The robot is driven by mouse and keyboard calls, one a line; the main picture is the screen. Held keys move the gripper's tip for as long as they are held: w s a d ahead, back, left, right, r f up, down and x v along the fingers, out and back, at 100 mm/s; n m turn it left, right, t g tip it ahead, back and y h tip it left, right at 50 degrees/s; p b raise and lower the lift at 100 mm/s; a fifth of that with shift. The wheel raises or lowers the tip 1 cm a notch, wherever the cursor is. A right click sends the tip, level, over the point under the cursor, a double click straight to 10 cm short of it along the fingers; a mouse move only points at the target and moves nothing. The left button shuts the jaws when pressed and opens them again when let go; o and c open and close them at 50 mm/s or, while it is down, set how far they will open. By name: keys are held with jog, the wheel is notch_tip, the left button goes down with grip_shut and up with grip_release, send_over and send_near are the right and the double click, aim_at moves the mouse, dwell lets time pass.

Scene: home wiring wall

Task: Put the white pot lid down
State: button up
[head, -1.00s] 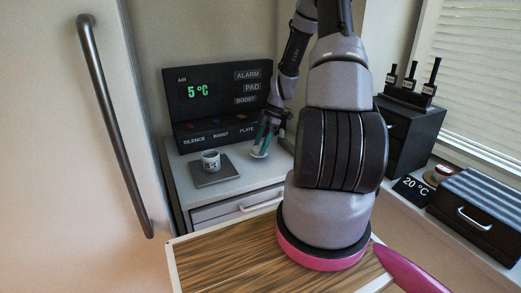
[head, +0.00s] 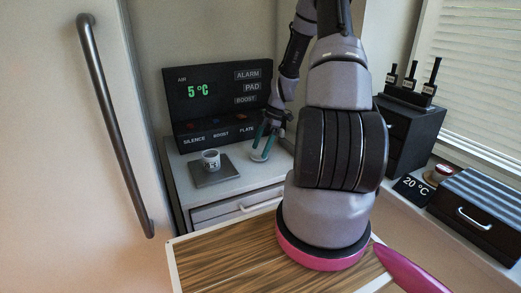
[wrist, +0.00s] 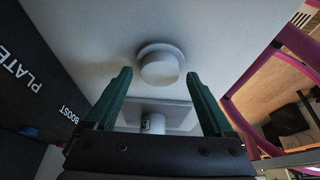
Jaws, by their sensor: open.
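The white pot lid (wrist: 161,66) is a small round disc with a thick knob. It lies on the light grey counter top (wrist: 100,35), and in the head view the lid (head: 257,156) shows just under my fingers. My gripper (wrist: 158,80) has two green fingers spread apart with nothing clamped between them. In the wrist view the lid shows between and just beyond the fingertips, with a gap on each side. In the head view my gripper (head: 264,147) is low over the counter, and its fingers partly hide the lid.
A black panel (head: 217,100) reading 5 °C stands behind. A black drawer box (head: 400,140) is at the right. Bare counter lies around the lid.

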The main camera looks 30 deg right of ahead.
jog(key=v, duration=1.1)
jog(key=s+a+r+m+h, duration=0.2)
jog(key=a+r+m, duration=0.2)
jog(key=r, duration=0.6)
jog(key=s+a+r+m+t, duration=0.3)
jog(key=s+a+r+m, duration=0.4)
jog(key=s+r+m, duration=0.2)
jog(key=s+a+r+m+t, duration=0.4)
jog(key=s+a+r+m, duration=0.2)
jog(key=s+r+m, duration=0.3)
jog(key=shift+s+a+r+h, duration=0.35)
jog(key=shift+s+r, duration=0.3)
jog(key=shift+s, duration=0.35)
